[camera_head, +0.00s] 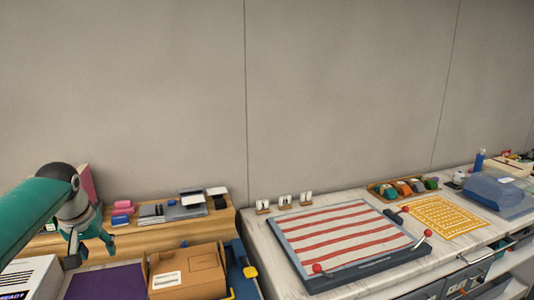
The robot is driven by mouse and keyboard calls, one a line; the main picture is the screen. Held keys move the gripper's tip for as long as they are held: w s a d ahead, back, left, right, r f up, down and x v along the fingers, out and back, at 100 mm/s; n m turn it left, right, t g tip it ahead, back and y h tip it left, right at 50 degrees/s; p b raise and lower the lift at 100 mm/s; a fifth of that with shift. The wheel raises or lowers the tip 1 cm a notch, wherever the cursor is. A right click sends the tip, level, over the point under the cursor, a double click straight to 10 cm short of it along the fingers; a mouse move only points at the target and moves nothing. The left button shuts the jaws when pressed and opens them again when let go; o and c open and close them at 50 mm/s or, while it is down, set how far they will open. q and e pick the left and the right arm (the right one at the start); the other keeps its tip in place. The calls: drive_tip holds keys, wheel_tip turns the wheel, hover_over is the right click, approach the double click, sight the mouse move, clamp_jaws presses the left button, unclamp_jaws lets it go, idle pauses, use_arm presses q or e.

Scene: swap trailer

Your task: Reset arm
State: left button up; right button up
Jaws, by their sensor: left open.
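My left arm, green with a dark joint, comes in from the left edge. My left gripper (88,250) hangs down from it, open and empty, in front of the wooden shelf (165,236) and above the left end of the work area. It is left of the brown cardboard box (188,272) and appears apart from it. My right gripper is not in view.
A purple mat (108,283) lies left of the box. On the white counter, a striped board (338,240) with red-knobbed levers sits beside a yellow grid sheet (440,216), a tray of colored rolls (404,188) and a blue case (497,192). A grey wall stands behind.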

use_arm(q)
drive_tip(key=s+d+f+m+g+h, duration=0.15)
drive_tip(key=d+f, duration=0.35)
drive_tip(key=f, duration=0.5)
drive_tip(key=s+d+f+m+g+h, duration=0.1)
drive_tip(key=s+d+f+g, duration=0.15)
drive_tip(key=d+f, duration=0.55)
drive_tip(key=s+d+f+m+g+h, duration=0.1)
drive_tip(key=s+d+f, duration=0.2)
drive_tip(key=f, duration=0.9)
drive_tip(key=s+d+f+t+h, duration=0.1)
drive_tip(key=s+d+f, duration=0.5)
drive_tip(key=s, duration=0.3)
drive_tip(key=s+d+f+n+h, duration=0.1)
drive_tip(key=s+d+f, duration=0.6)
drive_tip(key=s, duration=0.3)
drive_tip(key=shift+d+t, duration=0.4)
drive_tip(key=shift+d, duration=0.25)
drive_tip(key=shift+f, duration=0.1)
